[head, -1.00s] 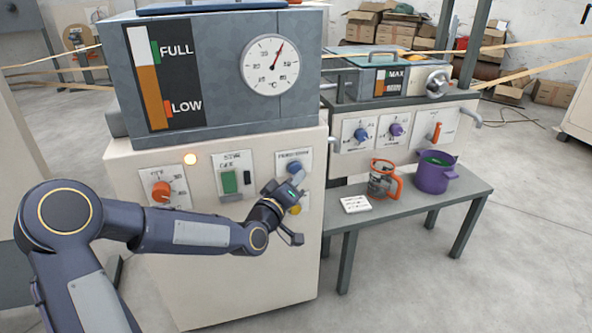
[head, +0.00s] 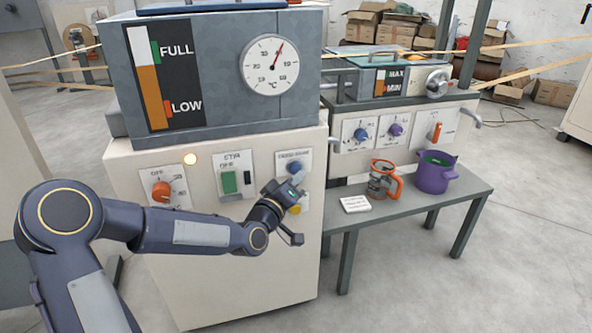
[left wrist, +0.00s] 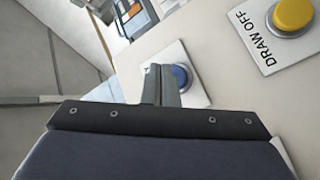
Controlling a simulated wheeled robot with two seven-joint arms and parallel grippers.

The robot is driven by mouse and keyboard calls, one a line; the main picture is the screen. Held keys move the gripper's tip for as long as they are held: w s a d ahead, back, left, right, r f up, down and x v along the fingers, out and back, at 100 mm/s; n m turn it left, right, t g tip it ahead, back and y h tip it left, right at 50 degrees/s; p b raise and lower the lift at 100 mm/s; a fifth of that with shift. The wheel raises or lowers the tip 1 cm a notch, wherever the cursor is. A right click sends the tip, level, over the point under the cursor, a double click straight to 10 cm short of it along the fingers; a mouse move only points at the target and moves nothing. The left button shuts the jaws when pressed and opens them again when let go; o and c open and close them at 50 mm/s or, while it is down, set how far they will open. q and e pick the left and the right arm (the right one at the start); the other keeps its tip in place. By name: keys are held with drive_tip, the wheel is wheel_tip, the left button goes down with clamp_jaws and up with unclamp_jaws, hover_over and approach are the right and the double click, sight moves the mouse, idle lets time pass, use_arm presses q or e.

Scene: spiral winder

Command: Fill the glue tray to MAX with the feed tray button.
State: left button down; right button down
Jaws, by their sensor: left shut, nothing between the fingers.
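My left gripper (head: 291,189) is shut and empty at the front panel of the large machine. In the left wrist view its closed fingers (left wrist: 162,82) overlap the blue button (left wrist: 179,77); I cannot tell whether they press it. The blue button also shows in the head view (head: 294,168), its label too blurred to read. Below it is a yellow button (head: 296,208), labelled DRAW OFF in the left wrist view. The glue tray (head: 352,88) at the right has a MAX/MIN gauge (head: 380,82) with orange in its lower part; its exact level is too small to read. My right gripper is out of view.
The big tank (head: 215,75) has a FULL/LOW gauge, orange well above LOW, and a dial thermometer (head: 270,64). An orange knob (head: 161,191) and green switch (head: 229,182) are on the panel. A bench (head: 400,208) holds an orange-handled jug (head: 381,182) and purple pot (head: 432,177).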

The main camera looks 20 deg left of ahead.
use_arm(q)
drive_tip(key=shift+w+a, duration=0.1)
drive_tip(key=shift+w+a, duration=0.15)
drive_tip(key=shift+w, duration=0.1)
drive_tip(key=shift+w+a+b, duration=0.25)
drive_tip(key=shift+w+b, duration=0.1)
drive_tip(key=shift+b, duration=0.05)
idle(2.3)
drive_tip(key=shift+s, duration=0.1)
idle(2.9)
drive_tip(key=shift+s+d+b, duration=0.3)
drive_tip(key=shift+s+d, duration=0.2)
drive_tip(key=shift+s, duration=0.1)
drive_tip(key=shift+s, duration=0.1)
drive_tip(key=shift+s+d+b, duration=0.3)
drive_tip(key=shift+s+d, duration=0.4)
drive_tip(key=shift+s, duration=0.3)
drive_tip(key=shift+s+d+b, duration=0.3)
drive_tip(key=shift+s+d, duration=0.4)
drive_tip(key=shift+s, duration=0.3)
